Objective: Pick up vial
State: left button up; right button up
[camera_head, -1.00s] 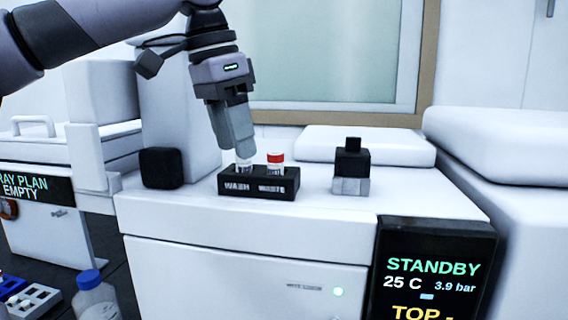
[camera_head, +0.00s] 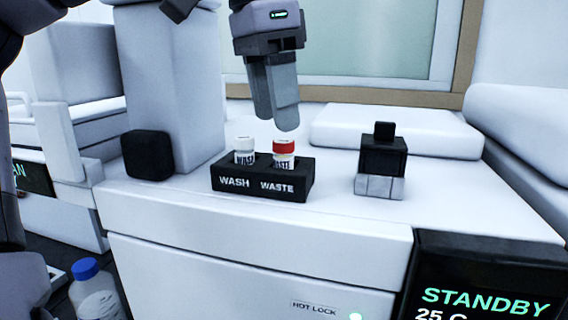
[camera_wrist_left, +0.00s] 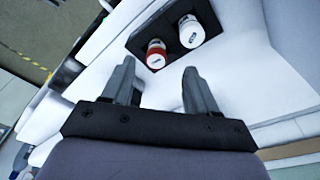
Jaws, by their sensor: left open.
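A black two-slot holder (camera_head: 262,184) marked WASH and WASTE stands on the white instrument top. A white-capped vial (camera_head: 244,151) is upright in its WASH slot and a red-capped vial (camera_head: 284,153) is upright in its WASTE slot. My left gripper (camera_head: 276,124) is above the holder, near the red-capped vial, pointing down. In the left wrist view my left gripper (camera_wrist_left: 157,75) has its fingers apart with nothing between them; the red-capped vial (camera_wrist_left: 156,54) and white-capped vial (camera_wrist_left: 191,31) sit beyond the fingertips. My right gripper is out of view.
A black block on a grey base (camera_head: 382,160) stands right of the holder. A black cube (camera_head: 147,155) is to the left. A raised white panel (camera_head: 397,132) lies behind. A blue-capped bottle (camera_head: 93,289) is at lower left, and a STANDBY screen (camera_head: 485,280) at lower right.

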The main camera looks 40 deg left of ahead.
aim_at(282, 141)
pick_arm(q)
jog(key=f, duration=0.4)
jog(key=shift+w+d+f, duration=0.15)
jog(key=shift+w+d, duration=0.2)
grip_shut()
